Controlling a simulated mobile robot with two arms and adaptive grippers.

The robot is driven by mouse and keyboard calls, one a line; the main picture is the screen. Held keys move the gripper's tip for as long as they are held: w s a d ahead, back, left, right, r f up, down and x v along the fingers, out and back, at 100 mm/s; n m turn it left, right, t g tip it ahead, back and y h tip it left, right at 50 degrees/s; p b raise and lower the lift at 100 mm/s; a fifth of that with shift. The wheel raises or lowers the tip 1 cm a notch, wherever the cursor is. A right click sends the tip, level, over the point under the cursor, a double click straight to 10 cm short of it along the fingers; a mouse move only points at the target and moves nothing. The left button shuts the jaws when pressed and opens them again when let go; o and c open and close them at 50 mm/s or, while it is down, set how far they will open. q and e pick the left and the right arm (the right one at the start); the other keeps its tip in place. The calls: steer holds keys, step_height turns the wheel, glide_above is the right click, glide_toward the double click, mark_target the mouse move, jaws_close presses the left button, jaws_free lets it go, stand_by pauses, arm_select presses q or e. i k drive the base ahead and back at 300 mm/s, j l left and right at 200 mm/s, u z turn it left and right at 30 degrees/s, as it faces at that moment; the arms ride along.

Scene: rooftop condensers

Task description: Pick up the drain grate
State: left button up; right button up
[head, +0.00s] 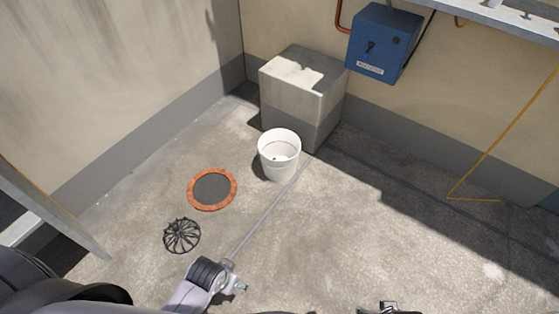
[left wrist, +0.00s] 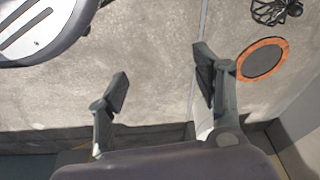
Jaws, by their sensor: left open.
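The drain grate (head: 181,236) is a black, domed, spoked piece lying on the concrete floor at the lower left of the head view. It also shows at the upper right of the left wrist view (left wrist: 276,10), cut by the top edge. My left gripper (left wrist: 163,80) is open, with nothing between its fingers. In the left wrist view the grate lies up and to the right of the fingers, well apart from them. My right gripper cannot be identified in either view.
A round dark drain with an orange rim (head: 192,200) lies just beyond the grate. A white bucket (head: 279,160) stands to its right, before a concrete block (head: 290,100). A blue box (head: 382,45) hangs on the back wall. Floor at the middle right is clear.

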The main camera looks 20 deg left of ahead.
mark_target(177, 229)
steer(key=u, duration=1.65)
steer(key=i+j, duration=0.1)
steer(key=j, duration=0.3)
steer(key=i+j, duration=0.1)
steer(key=j, duration=0.35)
steer(key=i+j, duration=0.1)
steer(key=j, duration=0.3)
steer(key=i+j, duration=0.1)
steer(key=j, duration=0.3)
steer(key=i+j, duration=0.1)
steer(key=j, duration=0.3)
steer(key=z, duration=0.05)
